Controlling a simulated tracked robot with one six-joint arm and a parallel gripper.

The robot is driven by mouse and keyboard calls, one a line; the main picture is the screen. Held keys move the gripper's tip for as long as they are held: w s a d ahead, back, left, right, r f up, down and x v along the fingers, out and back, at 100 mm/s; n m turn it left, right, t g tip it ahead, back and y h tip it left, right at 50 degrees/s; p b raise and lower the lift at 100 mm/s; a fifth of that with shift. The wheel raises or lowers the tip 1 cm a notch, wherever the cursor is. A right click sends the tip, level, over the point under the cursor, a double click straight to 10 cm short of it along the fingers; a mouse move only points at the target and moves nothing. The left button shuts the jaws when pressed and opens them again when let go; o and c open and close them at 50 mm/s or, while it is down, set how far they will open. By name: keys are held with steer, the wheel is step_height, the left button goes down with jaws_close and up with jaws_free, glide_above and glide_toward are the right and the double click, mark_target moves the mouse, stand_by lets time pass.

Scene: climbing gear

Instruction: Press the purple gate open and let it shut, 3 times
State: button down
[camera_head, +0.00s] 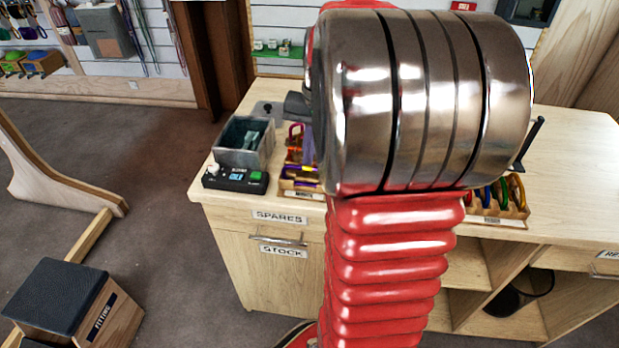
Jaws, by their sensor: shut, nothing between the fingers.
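Several coloured carabiners (302,172), with red, yellow and purple parts, stand at a small labelled wooden rack (300,191) on the bench, just left of my arm. They are small and partly covered, so I cannot tell which part is the purple gate or whether it is open or shut. My own red, ribbed arm and its large metal joint fill the middle of the view and hide what lies behind. My gripper's fingers do not show. A dark grey piece (297,105) juts out left of the joint; I cannot tell what it is.
The wooden bench (570,185) holds a grey open box (245,143) and a black device with a green button (235,178) at left. Another rack of coloured carabiners (497,206) stands at right. A black-topped wooden block (68,303) is on the floor.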

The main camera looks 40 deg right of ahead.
steer(key=shift+f, duration=0.95)
steer(key=shift+r, duration=3.6)
steer(key=shift+w+d, duration=0.15)
steer(key=shift+d, duration=0.05)
steer(key=shift+s+a+f+n, duration=0.1)
steer(key=shift+s+f+n, duration=0.1)
steer(key=shift+f, duration=0.4)
steer(key=shift+s+f+n, duration=0.1)
steer(key=shift+s+f, duration=0.1)
steer(key=shift+f, duration=0.35)
steer(key=s+a+n+t, duration=0.2)
steer(key=s+a+n, duration=0.2)
steer(key=a, duration=0.9)
steer(key=s+a+r+n+t, duration=0.1)
steer(key=s+a+n, duration=0.4)
steer(key=a, duration=0.9)
steer(key=shift+s+a+n+t+h, duration=0.3)
steer(key=shift+n+t+h, duration=0.1)
steer(key=shift+t, duration=0.3)
